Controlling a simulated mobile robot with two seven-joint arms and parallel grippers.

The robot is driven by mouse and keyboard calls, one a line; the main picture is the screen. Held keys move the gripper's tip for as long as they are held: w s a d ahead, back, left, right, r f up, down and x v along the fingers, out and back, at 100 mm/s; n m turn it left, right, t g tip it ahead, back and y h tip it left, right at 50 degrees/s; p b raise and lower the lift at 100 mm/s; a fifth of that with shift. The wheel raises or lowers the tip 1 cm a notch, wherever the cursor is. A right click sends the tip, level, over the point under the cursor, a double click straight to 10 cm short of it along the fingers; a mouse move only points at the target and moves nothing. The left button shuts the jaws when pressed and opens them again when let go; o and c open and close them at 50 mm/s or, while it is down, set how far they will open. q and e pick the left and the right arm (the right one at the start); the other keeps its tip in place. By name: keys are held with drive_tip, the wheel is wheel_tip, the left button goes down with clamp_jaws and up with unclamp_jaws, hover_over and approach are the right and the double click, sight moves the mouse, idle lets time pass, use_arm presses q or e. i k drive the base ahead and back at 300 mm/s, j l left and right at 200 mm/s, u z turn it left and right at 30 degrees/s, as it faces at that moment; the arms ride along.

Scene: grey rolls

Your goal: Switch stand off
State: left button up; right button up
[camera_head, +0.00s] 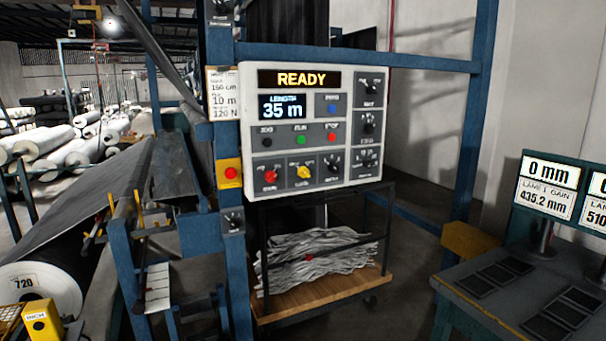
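A white control panel (351,180) hangs on a blue frame, facing me. Its top display (299,79) reads READY and its lower display (283,106) reads LENGTH 35 m. Along the bottom are a red rotary switch (270,176), a yellow rotary switch (303,172) and a black knob (334,166); their small labels are too blurred to read surely. Above them are a black button (267,143), a green button (300,140) and a red button (331,136). A blue button (332,108) sits higher. Neither of my grippers is in view.
A red button on a yellow plate (230,173) sits left of the panel, above a small grey switch box (233,222). A wooden-based cart (322,287) with grey strips stands below. A bench (490,295) with displays is at right, a large roll (45,290) at left.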

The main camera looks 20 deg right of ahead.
sight(270, 176)
drive_tip(key=i+l+z, duration=0.7)
drive_tip(key=i+l, duration=0.15)
drive_tip(key=i+l+z, duration=0.2)
drive_tip(key=i+z, duration=0.15)
drive_tip(key=i, duration=0.2)
